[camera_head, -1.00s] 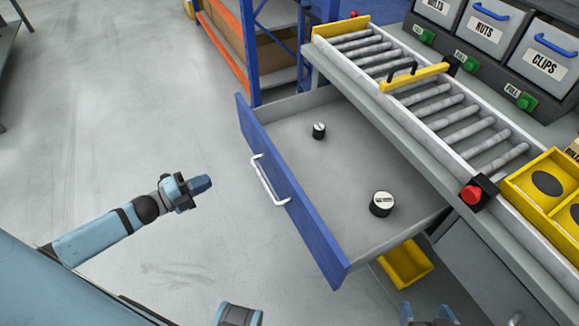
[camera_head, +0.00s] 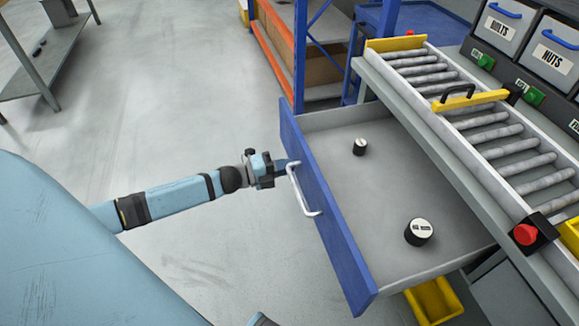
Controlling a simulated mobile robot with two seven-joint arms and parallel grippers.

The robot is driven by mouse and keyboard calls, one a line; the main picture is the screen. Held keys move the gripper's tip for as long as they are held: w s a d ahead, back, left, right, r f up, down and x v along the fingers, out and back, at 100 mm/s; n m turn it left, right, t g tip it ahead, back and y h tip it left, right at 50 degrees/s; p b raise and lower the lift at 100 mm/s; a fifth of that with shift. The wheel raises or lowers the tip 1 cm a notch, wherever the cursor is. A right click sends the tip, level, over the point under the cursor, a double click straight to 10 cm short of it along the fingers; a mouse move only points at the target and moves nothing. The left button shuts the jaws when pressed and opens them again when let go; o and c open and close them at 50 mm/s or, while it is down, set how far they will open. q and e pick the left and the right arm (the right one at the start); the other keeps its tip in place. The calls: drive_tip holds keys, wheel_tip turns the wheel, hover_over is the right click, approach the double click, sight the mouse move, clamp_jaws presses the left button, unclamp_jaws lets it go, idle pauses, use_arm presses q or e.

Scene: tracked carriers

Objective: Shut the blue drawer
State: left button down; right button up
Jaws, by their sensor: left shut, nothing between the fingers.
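The blue drawer (camera_head: 325,215) stands pulled out from under the roller bench, its blue front facing left. A white bar handle (camera_head: 303,193) runs along that front. Two black cylinders with pale tops, a small one (camera_head: 360,147) and a larger one (camera_head: 419,232), stand on the grey drawer floor. My left gripper (camera_head: 288,165) is shut and empty, with its tip at the drawer front by the far end of the handle. I cannot tell whether it touches. My right gripper is not in view.
The roller conveyor (camera_head: 460,110) with a yellow crossbar (camera_head: 470,101) lies above the drawer. A red button (camera_head: 525,234) sits on its near rail. A yellow bin (camera_head: 434,300) is below the drawer.

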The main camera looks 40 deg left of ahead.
use_arm(q)
drive_tip(key=shift+w+d, duration=0.3)
drive_tip(key=shift+w, duration=0.1)
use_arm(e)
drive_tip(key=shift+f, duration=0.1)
use_arm(q)
drive_tip(key=shift+d, duration=0.1)
drive_tip(key=b+x, duration=0.3)
drive_tip(key=x, duration=1.7)
drive_tip(key=shift+w+d, duration=0.2)
drive_tip(key=b, duration=0.2)
hover_over(378, 158)
drive_tip(key=s, duration=0.1)
drive_tip(key=shift+a, duration=0.3)
drive_tip(key=shift+w+d+r, duration=0.1)
drive_tip(key=shift+w+d, duration=0.2)
drive_tip(key=shift+w, duration=0.1)
drive_tip(key=shift+r, duration=0.25)
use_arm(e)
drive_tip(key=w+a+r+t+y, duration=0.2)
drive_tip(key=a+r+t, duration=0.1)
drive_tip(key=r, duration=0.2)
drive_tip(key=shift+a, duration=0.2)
